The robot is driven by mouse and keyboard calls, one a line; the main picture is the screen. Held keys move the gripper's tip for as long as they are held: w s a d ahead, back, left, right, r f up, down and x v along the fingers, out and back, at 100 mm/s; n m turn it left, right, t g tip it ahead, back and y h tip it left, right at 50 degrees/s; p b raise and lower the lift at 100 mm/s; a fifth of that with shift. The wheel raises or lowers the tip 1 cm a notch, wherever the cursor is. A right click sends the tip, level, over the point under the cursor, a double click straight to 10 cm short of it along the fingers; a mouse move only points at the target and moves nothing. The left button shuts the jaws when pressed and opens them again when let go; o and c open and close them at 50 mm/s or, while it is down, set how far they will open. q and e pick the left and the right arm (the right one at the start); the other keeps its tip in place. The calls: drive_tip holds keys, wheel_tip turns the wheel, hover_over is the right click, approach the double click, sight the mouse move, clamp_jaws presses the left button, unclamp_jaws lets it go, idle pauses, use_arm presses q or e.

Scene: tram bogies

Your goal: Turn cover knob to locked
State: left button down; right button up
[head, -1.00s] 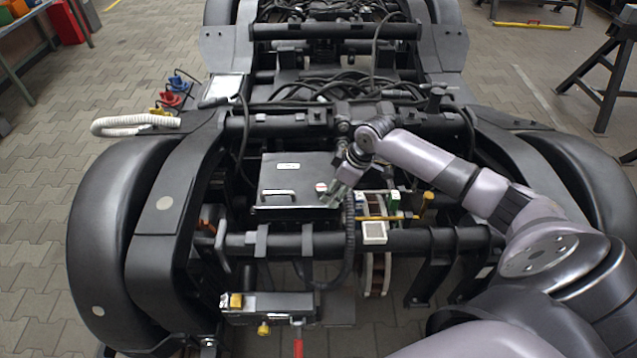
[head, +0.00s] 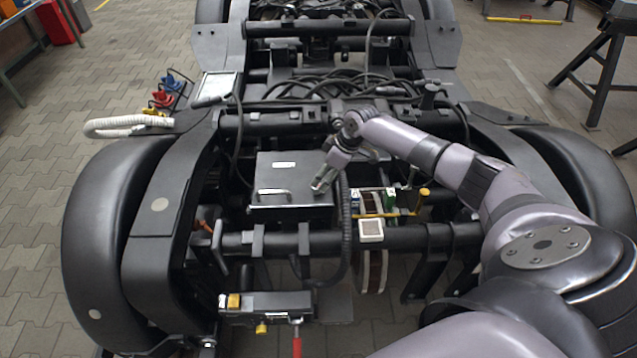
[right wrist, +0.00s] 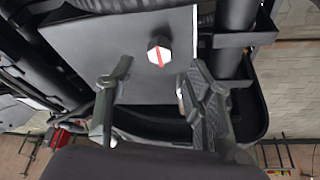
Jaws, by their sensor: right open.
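The knob (right wrist: 159,51) shows in the right wrist view as a dark round knob with a white face and a red stripe, slightly tilted. It sits on the flat dark grey cover (right wrist: 105,50). In the head view the cover (head: 290,170) is the lid of a box with a front handle (head: 272,192); there my gripper hides the knob. My right gripper (head: 322,184) is open over the cover's right side. In the right wrist view its fingertips (right wrist: 156,75) are spread apart, with the knob beyond the gap between them, not gripped. My left gripper is not in view.
Cables and a crossbar (head: 280,117) run behind the box. A black hose (head: 344,235) and a bracket with green and orange parts (head: 390,205) stand close to its right. A front crossbar (head: 290,243) lies before it.

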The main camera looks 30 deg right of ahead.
sight(319, 186)
drive_tip(key=x, duration=0.5)
drive_tip(key=shift+w, duration=0.1)
drive_tip(key=shift+c, duration=0.5)
clamp_jaws()
